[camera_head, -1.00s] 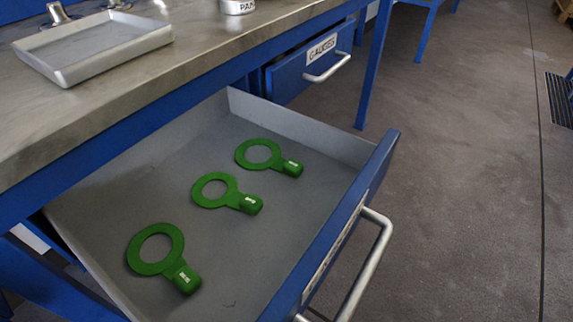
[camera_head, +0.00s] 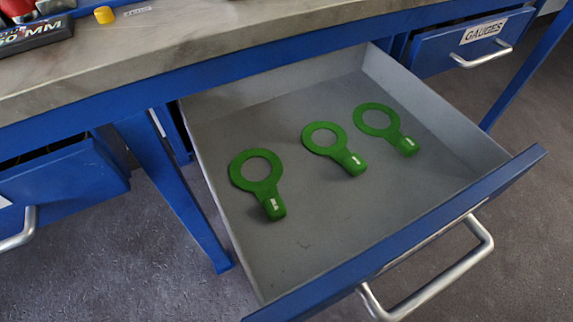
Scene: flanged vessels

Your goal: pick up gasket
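Three green ring-shaped gaskets with short labelled tabs lie flat in the open grey drawer (camera_head: 330,245). The left gasket (camera_head: 239,180) lies nearest the drawer's left wall. The middle gasket (camera_head: 312,147) and the right gasket (camera_head: 388,131) lie further right and deeper in. Their tabs point toward the lower right, and the tab labels are too small to read. The gaskets lie apart from each other. Neither of my grippers is in view.
The drawer's blue front has a metal handle (camera_head: 437,284).

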